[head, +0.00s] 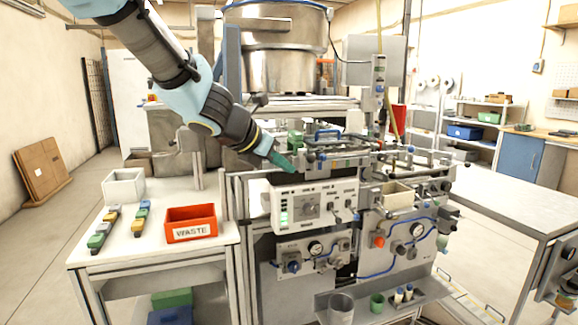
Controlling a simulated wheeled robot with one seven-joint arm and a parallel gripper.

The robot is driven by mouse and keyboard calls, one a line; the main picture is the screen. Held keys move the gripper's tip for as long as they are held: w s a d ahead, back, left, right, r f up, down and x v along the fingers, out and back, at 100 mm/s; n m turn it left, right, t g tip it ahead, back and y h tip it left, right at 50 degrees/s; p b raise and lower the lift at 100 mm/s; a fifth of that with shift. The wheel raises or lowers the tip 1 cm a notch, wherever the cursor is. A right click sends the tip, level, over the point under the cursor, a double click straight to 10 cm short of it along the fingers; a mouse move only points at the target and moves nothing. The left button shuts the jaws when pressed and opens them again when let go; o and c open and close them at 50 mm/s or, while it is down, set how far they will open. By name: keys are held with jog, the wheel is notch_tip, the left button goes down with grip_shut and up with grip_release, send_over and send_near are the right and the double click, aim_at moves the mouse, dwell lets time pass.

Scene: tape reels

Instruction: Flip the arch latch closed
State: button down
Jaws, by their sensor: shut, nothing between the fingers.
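My gripper (285,163) is at the end of the blue and black arm that reaches down from the upper left. Its green fingertips are together and empty, at the left end of the machine's top deck, just above the white control box (308,206). A blue arch-shaped bar (327,133) stands on the deck to the right of the gripper; I cannot tell surely whether it is the arch latch or how it is set. A green block (295,138) sits just above and behind the fingertips. Whether the fingertips touch anything is too small to tell.
A large steel bowl (285,65) stands above the deck. Left is a white table (150,254) with an orange waste bin (191,223), a white bin (124,186) and several colored pieces. A cream tray (397,195) is right of the control box. A grey table (515,205) stands right.

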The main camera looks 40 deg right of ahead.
jog(key=v, duration=0.9)
jog(key=w+a+f+m+t+y, duration=0.1)
jog(key=w+a+f+m+y, duration=0.35)
jog(key=a, duration=0.65)
jog(key=w+a+f+m+y, duration=0.1)
jog(key=w+a+f+m, duration=0.2)
jog(key=a+f+m, duration=0.45)
jog(key=s+a+f+m+y, duration=0.1)
jog(key=a+f+m, duration=0.3)
jog(key=a, duration=0.7)
jog(key=s+a+f+m+y, duration=0.2)
jog(key=a+f+m+y, duration=0.1)
jog(key=a, duration=0.8)
jog(key=shift+a+f+m+g+y+p, duration=0.4)
jog(key=shift+f+m, duration=0.3)
jog(key=shift+m, duration=0.2)
jog(key=shift+d, duration=0.1)
